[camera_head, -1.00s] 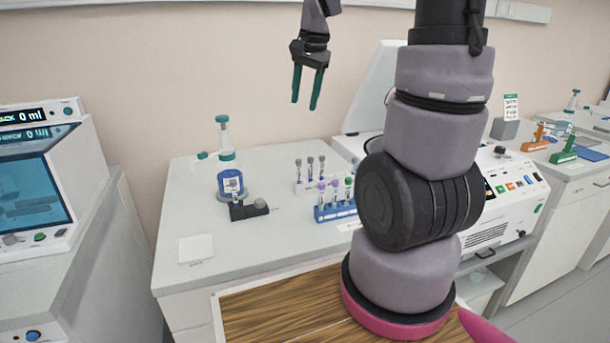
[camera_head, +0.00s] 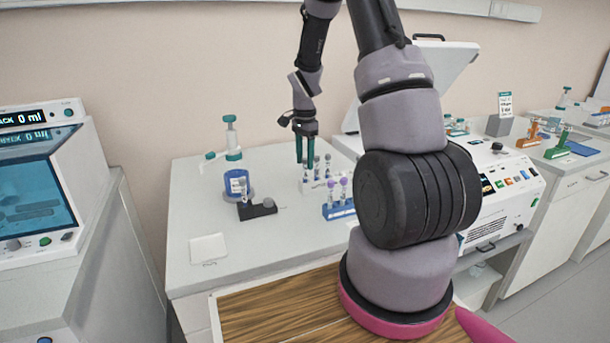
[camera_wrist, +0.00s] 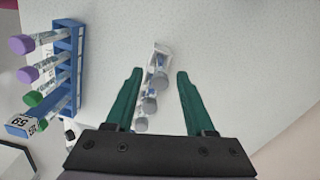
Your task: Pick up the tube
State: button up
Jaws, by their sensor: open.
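My gripper (camera_head: 306,160) is open and points down over the back of the bench, at the white rack of grey-capped tubes. In the wrist view its green fingers (camera_wrist: 159,75) are apart, with grey-capped tubes (camera_wrist: 150,104) showing between them, below the fingertips or level with them; I cannot tell which. The white rack (camera_wrist: 162,48) is mostly hidden by its tubes. A blue rack (camera_head: 339,212) stands in front of it with purple-capped tubes (camera_head: 343,183). The blue rack (camera_wrist: 74,45) also shows at left in the wrist view, holding purple- and green-capped tubes. Nothing is held.
A blue-filled bottle (camera_head: 236,184) and a small black holder (camera_head: 260,208) stand left of the racks. A white machine with a raised lid (camera_head: 445,70) is at the right. The bench front left is clear except for a white pad (camera_head: 208,248).

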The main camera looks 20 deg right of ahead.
aim_at(305, 172)
notch_tip(305, 172, down, 5)
jog(key=shift+d+f, duration=0.1)
grip_shut()
dwell(0.3)
notch_tip(305, 172, up, 10)
jog(key=shift+r, duration=0.1)
dwell(0.3)
jog(key=shift+r, duration=2)
